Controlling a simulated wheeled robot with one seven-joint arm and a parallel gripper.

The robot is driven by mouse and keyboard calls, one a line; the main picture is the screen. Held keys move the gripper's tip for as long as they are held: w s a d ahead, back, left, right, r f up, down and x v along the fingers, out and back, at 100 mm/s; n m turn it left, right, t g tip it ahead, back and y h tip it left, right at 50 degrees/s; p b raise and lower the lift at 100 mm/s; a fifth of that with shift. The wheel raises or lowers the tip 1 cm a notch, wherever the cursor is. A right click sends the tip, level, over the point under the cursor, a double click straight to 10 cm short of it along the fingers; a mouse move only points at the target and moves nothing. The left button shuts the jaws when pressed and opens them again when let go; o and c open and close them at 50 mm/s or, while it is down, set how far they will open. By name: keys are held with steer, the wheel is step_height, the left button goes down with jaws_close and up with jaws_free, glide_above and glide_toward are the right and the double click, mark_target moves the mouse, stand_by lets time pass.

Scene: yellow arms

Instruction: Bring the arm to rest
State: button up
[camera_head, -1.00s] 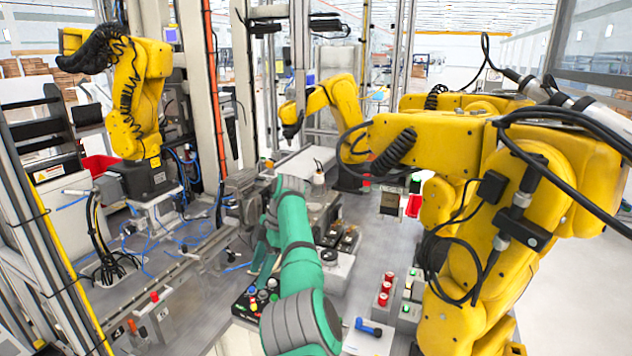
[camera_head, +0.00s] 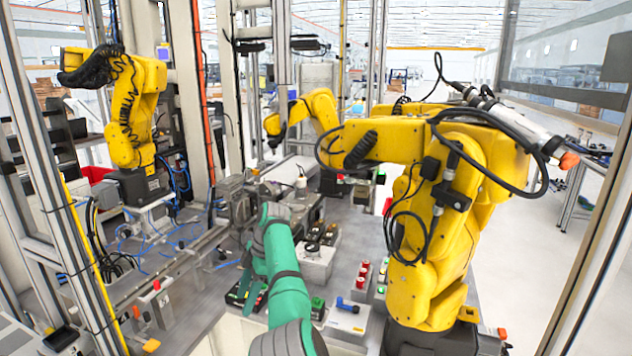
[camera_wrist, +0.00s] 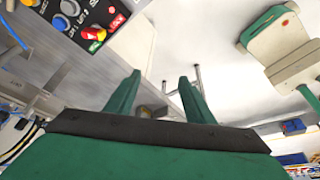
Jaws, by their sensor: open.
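My green arm (camera_head: 286,285) reaches forward from the bottom middle of the head view, over the workbench, and bends at its far end. My gripper (camera_wrist: 160,76) shows in the wrist view with its two green fingers apart and nothing between them. In the head view its fingers seem to hang beside the arm, partly hidden by it. A control box (camera_wrist: 85,18) with coloured knobs and a red switch lies to the upper left of the fingers in the wrist view, apart from them.
A large yellow robot arm (camera_head: 436,240) stands close on the right. Smaller yellow arms stand at the left (camera_head: 133,100) and back (camera_head: 318,108). Red buttons (camera_head: 362,274) and a blue-handled item (camera_head: 347,305) are right of my arm. Open floor (camera_head: 545,262) lies far right.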

steer(key=s+a+f+m+t+y, duration=0.1)
steer(key=s+a+f+m+t, duration=0.15)
steer(key=f, duration=1.25)
steer(key=s+a+f+m+t, duration=0.1)
steer(key=s+a+f+m, duration=0.15)
steer(key=f, duration=1.25)
steer(key=s+d+f+m+t, duration=0.3)
steer(key=s+f+m+t, duration=0.3)
steer(key=s+f, duration=1)
steer(key=s+d+r+m+t+h, duration=0.1)
steer(key=s+d+r+m, duration=0.25)
steer(key=s, duration=0.45)
steer(key=s+d+r+m+t+h, duration=0.1)
steer(key=s+d+r+m+t, duration=0.1)
steer(key=s+d, duration=0.5)
steer(key=s+d+r+m+t+h, duration=0.1)
steer(key=s+d+r+m, duration=0.2)
steer(key=s, duration=0.7)
steer(key=s+d+r+m+t, duration=0.1)
steer(key=s+d+r, duration=0.1)
steer(key=s+r, duration=0.2)
steer(key=s+d+r+m+t+h, duration=0.1)
steer(key=s+d+r, duration=0.2)
steer(key=r, duration=0.8)
steer(key=s+d+r+m+t+h, duration=0.1)
steer(key=s+d+r, duration=0.2)
steer(key=s+r, duration=0.4)
steer(key=shift+s+r+t, duration=0.15)
steer(key=shift+r+t, duration=0.2)
steer(key=shift+r, duration=0.35)
